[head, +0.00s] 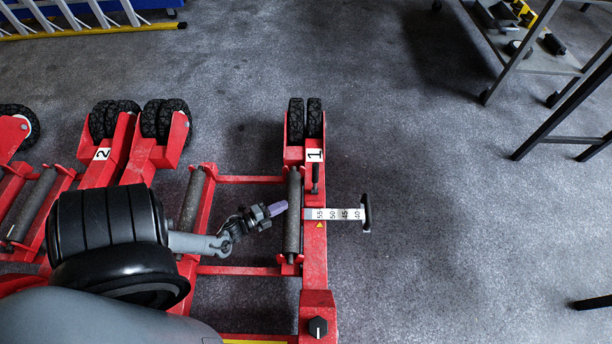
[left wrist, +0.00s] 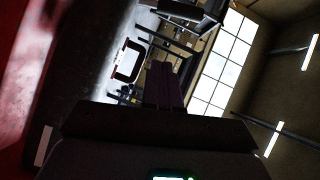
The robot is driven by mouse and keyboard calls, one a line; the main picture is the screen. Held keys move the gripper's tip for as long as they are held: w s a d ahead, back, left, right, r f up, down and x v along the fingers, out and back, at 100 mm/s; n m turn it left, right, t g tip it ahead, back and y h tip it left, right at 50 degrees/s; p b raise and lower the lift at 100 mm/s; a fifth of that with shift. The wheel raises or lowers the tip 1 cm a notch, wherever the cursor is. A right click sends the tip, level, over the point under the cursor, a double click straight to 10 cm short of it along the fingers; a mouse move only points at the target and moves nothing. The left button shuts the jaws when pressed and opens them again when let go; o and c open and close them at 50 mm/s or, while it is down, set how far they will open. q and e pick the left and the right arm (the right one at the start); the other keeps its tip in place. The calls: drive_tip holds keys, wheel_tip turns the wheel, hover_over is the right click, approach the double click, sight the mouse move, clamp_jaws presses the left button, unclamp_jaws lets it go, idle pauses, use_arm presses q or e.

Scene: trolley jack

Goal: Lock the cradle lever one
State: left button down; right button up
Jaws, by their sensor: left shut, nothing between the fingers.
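The red trolley jack marked 1 (head: 314,240) stands on the floor at the middle of the head view. A small black lever (head: 315,178) sticks up on its rail just below the number label. I take this to be cradle lever one; its locked state cannot be told. My right gripper is out of view.
A grey roller (head: 293,215) lies beside the fingertips. Another red jack marked 2 (head: 102,154) stands at the left. A metal trolley (head: 540,60) with tools is at the upper right, and a ladder (head: 90,20) at the upper left. The floor right of the T-handle is clear.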

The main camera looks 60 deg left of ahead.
use_arm(q)
drive_tip(key=w+r, duration=0.1)
drive_tip(key=a+r, duration=0.1)
drive_tip(key=shift+w+r+p, duration=0.3)
drive_tip(key=shift+w+p, duration=0.05)
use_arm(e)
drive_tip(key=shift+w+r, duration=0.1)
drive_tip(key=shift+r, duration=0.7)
use_arm(q)
drive_tip(key=shift+a, duration=0.1)
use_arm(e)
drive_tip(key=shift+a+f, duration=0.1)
use_arm(q)
drive_tip(key=shift+w+f, duration=0.1)
drive_tip(key=shift+w, duration=0.05)
drive_tip(key=b, duration=0.5)
approach(315, 178)
drive_tip(key=w+d, duration=0.2)
drive_tip(key=w, duration=0.2)
drive_tip(key=w+a+b, duration=0.2)
drive_tip(key=shift+w+a+b, duration=0.25)
drive_tip(key=shift+a+b, duration=0.05)
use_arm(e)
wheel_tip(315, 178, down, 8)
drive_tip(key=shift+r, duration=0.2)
